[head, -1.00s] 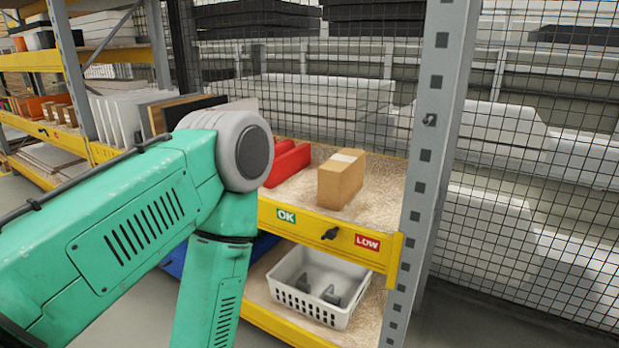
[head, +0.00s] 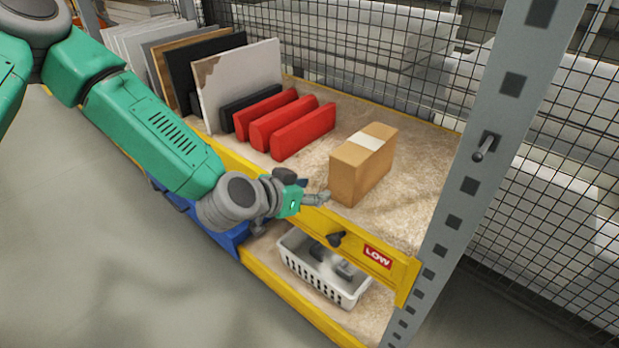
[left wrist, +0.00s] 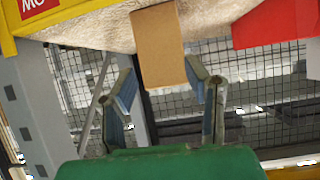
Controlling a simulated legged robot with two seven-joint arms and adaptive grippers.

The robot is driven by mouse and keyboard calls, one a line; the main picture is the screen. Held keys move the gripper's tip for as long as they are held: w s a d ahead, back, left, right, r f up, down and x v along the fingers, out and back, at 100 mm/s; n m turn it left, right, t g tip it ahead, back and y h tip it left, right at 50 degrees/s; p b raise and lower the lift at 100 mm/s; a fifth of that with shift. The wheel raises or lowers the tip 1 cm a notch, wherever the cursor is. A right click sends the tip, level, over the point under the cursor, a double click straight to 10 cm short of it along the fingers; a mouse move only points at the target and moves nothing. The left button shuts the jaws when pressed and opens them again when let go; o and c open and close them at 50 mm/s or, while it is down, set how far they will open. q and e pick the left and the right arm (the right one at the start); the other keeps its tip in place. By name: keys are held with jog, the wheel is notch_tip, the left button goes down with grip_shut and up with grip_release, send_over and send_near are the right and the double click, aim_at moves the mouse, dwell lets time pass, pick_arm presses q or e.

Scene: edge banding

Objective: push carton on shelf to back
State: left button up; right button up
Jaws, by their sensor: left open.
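The brown carton (head: 358,172) with a pale tape strip stands upright on the upper shelf board (head: 410,205), near its front edge in the head view. My left gripper (head: 328,197) is just in front of the carton, low by the shelf's yellow front beam (head: 345,236). In the left wrist view the picture is upside down, and the carton (left wrist: 158,45) lies beyond and between the two spread fingers (left wrist: 165,90). The gripper is open; whether a fingertip touches the carton I cannot tell. My right gripper is out of view.
Several red blocks (head: 290,125) lie left of the carton, with upright panels (head: 235,85) further left. A grey upright post (head: 490,150) stands to the right. Wire mesh (head: 400,50) closes the back. Shelf board behind the carton is bare. A white basket (head: 320,270) is below.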

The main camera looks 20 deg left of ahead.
pick_arm(q)
jog(key=b, duration=0.6)
send_near(337, 194)
jog(key=x, duration=0.3)
jog(key=f+x, duration=0.1)
jog(key=x, duration=0.1)
jog(key=shift+s+d, duration=0.1)
jog(key=shift+s, duration=0.2)
jog(key=shift+w+d, duration=0.4)
jog(key=shift+w, duration=0.45)
jog(key=shift+w+f, duration=0.15)
jog(key=shift+w, duration=0.35)
jog(key=shift+w+d+b, duration=0.25)
jog(key=shift+w+d, duration=0.3)
jog(key=shift+w, duration=0.8)
jog(key=shift+w+d+b, duration=0.25)
jog(key=shift+w+d, duration=0.3)
jog(key=shift+w, duration=0.85)
jog(key=shift+w+d+b, duration=0.25)
jog(key=shift+w+d, duration=0.3)
jog(key=shift+w, duration=0.8)
